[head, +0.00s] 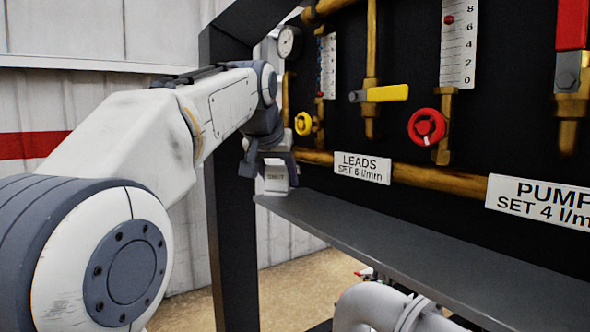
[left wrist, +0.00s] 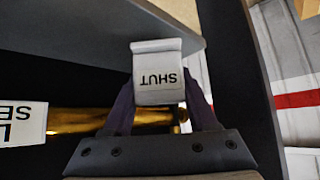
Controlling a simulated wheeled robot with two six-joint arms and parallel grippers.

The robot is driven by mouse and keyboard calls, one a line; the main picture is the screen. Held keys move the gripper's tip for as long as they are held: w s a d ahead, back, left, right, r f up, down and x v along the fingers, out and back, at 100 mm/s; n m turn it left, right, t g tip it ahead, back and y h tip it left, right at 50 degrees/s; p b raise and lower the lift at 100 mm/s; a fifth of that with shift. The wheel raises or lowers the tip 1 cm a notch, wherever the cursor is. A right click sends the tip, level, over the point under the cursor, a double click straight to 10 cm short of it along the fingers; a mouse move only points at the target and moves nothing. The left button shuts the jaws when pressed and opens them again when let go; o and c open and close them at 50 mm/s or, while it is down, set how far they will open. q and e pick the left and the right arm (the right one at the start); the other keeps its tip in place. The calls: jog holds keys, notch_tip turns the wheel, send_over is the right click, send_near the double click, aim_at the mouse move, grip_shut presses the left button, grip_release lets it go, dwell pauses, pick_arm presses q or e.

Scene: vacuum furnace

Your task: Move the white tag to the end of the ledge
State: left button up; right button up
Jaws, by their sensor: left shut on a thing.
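The white tag (head: 276,177) reads "SHUT" and is at the left end of the grey ledge (head: 420,255) in the head view. My left gripper (head: 268,168) is shut on it. In the left wrist view the tag (left wrist: 158,78) is between the two dark fingers of my left gripper (left wrist: 162,105), with its lettering upside down. The tag's lower edge is at the ledge's left end in the head view; I cannot tell whether it touches the ledge (left wrist: 165,22). My right gripper is not in view.
Behind the ledge is a black panel with a red round valve (head: 427,127), a yellow-handled valve (head: 387,93), brass pipes and a "LEADS" label (head: 362,168). A black frame post (head: 232,240) stands just left of the ledge. The ledge to the right is bare.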

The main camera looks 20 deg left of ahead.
aim_at(285, 180)
pick_arm(q)
jog(key=w+p, duration=0.2)
jog(key=w, duration=0.1)
jog(key=w+p, duration=0.1)
jog(key=shift+w+a+r, duration=0.15)
jog(key=shift+r, duration=0.1)
jog(key=shift+f, duration=0.7)
jog(key=shift+s+f, duration=0.25)
jog(key=shift+s, duration=0.05)
jog(key=shift+w, duration=0.1)
jog(key=shift+f+b, duration=0.1)
jog(key=shift+b, duration=0.2)
jog(key=shift+f, duration=0.15)
jog(key=o, duration=1.3)
